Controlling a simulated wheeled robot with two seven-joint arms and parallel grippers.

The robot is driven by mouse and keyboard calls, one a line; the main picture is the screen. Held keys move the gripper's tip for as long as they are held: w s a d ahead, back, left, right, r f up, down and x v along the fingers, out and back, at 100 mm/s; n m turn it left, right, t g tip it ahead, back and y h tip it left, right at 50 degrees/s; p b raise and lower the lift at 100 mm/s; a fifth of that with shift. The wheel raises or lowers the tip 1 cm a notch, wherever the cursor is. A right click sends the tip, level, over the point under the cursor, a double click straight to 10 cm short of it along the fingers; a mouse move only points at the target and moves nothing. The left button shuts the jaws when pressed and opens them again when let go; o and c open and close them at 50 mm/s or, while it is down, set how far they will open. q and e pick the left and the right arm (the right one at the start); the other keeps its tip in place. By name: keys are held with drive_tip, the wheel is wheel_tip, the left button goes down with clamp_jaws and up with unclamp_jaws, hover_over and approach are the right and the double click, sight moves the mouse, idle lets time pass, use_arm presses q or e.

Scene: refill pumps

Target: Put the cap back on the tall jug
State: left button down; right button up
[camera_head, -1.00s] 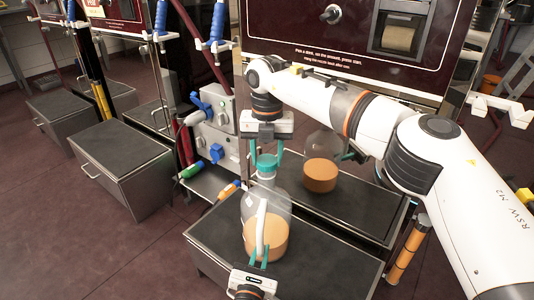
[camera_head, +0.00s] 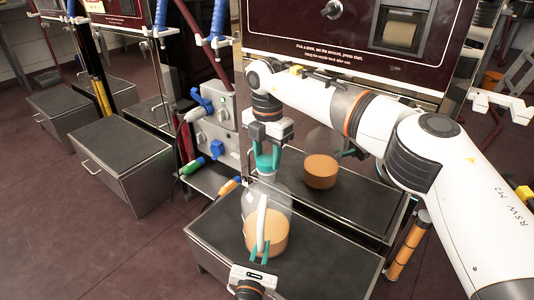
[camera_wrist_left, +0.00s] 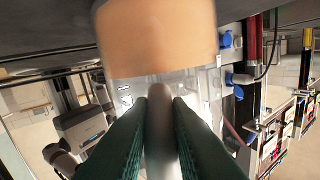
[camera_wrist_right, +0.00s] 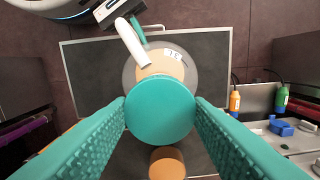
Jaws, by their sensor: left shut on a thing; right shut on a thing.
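The tall clear jug (camera_head: 278,203) with orange liquid (camera_head: 267,232) stands upright on the dark-topped front step. My left gripper (camera_head: 260,252) is shut on its pale handle (camera_head: 262,222); the handle (camera_wrist_left: 160,128) also shows between the teal fingers in the left wrist view. My right gripper (camera_head: 267,160) points down over the jug's neck, shut on the round teal cap (camera_wrist_right: 160,110). In the right wrist view the cap lines up roughly over the jug (camera_wrist_right: 192,72) and hides its mouth. Whether the cap is fully seated cannot be told.
The step (camera_head: 310,262) has bare room right of the jug. A shiny panel behind reflects the jug and its orange liquid (camera_head: 321,171). A grey valve box (camera_head: 214,130) with blue fittings and coloured nozzles stands left. Another step box (camera_head: 122,165) is further left.

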drive_tip(key=m, duration=1.5)
drive_tip(key=shift+s, duration=0.1)
drive_tip(key=o, duration=1)
drive_tip(key=shift+r, duration=2.25)
